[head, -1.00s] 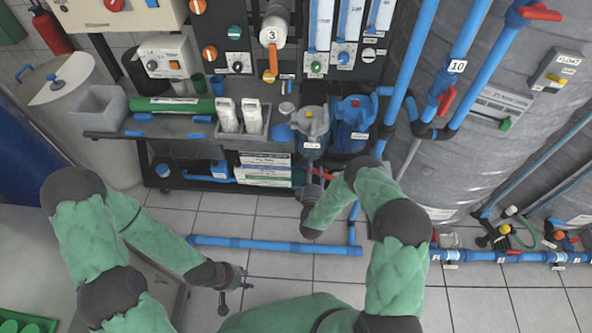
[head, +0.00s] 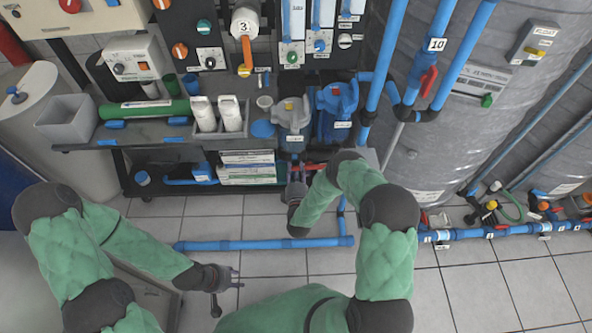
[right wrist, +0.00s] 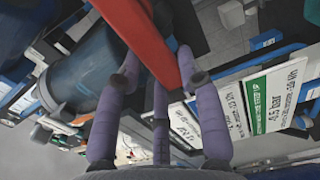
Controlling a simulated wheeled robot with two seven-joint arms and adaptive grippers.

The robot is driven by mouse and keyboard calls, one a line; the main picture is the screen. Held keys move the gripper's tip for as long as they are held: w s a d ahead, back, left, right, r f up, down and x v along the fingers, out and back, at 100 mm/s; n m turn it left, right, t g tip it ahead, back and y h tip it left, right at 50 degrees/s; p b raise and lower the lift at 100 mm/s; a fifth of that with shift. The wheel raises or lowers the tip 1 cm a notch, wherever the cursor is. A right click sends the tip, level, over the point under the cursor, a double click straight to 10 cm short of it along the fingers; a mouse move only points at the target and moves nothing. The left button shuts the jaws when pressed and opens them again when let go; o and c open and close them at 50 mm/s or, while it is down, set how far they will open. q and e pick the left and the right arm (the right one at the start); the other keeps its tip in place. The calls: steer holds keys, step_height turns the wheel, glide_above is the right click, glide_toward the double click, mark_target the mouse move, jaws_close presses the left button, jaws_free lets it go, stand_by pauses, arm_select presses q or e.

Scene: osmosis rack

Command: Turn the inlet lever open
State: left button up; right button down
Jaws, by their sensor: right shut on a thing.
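The inlet lever appears as a red bar (right wrist: 140,38) in the right wrist view, running between the fingers of my right gripper (right wrist: 160,85). My right gripper is shut on this lever. My forearm and the fingers hide part of it, and its valve body is not clear.
A horizontal blue pipe (head: 260,244) runs low in front of the rack. Large grey tanks (head: 465,130) stand at the right. White-and-green sign plates (right wrist: 255,105) lie close to the right fingers.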

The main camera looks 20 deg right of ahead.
stand_by(0.3)
steer(key=c, duration=0.8)
jaws_free()
steer(key=v, duration=1.2)
